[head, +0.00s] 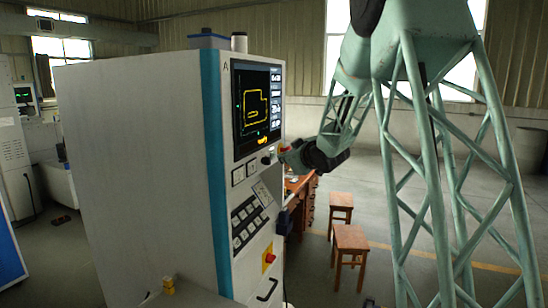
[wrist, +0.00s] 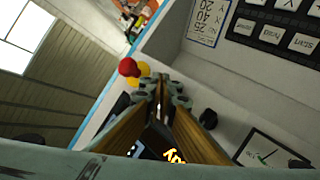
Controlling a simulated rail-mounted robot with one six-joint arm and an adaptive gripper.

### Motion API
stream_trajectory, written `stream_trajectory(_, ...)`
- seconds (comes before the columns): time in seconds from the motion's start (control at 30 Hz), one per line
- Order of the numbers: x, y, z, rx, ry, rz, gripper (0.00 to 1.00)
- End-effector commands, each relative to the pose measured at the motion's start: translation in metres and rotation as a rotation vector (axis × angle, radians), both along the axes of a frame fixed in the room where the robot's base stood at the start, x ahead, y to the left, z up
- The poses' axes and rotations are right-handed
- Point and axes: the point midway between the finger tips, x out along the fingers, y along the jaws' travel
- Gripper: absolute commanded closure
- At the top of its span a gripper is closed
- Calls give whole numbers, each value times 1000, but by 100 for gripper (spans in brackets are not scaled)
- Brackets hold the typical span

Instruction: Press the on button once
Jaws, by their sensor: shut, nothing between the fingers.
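My gripper (head: 284,154) is beside the right edge of the machine's control panel, just below the screen in the head view. In the wrist view its two wood-coloured fingers (wrist: 160,82) meet at the tips, shut and empty, in front of the panel. A red ball-shaped piece (wrist: 128,67) with yellow parts beside it shows just left of the fingertips. White keys, one reading START (wrist: 300,42), are at upper right; the keypad (head: 250,222) also shows in the head view. I cannot make out which control is the on button. Contact with the panel cannot be told.
The tall machine cabinet (head: 140,170) carries a screen (head: 257,105). A black knob (wrist: 208,118) and a dial (wrist: 262,157) stand near the fingers. A red button on a yellow plate (head: 268,258) is low on the panel. Two wooden stools (head: 350,238) stand right of it.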

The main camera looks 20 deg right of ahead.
Motion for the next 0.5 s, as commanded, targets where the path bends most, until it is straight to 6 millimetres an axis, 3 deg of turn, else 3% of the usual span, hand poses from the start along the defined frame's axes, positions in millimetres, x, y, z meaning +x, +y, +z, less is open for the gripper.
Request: stream_trajectory(0.5, -9, -8, 0, 0, 0, 0, 100)
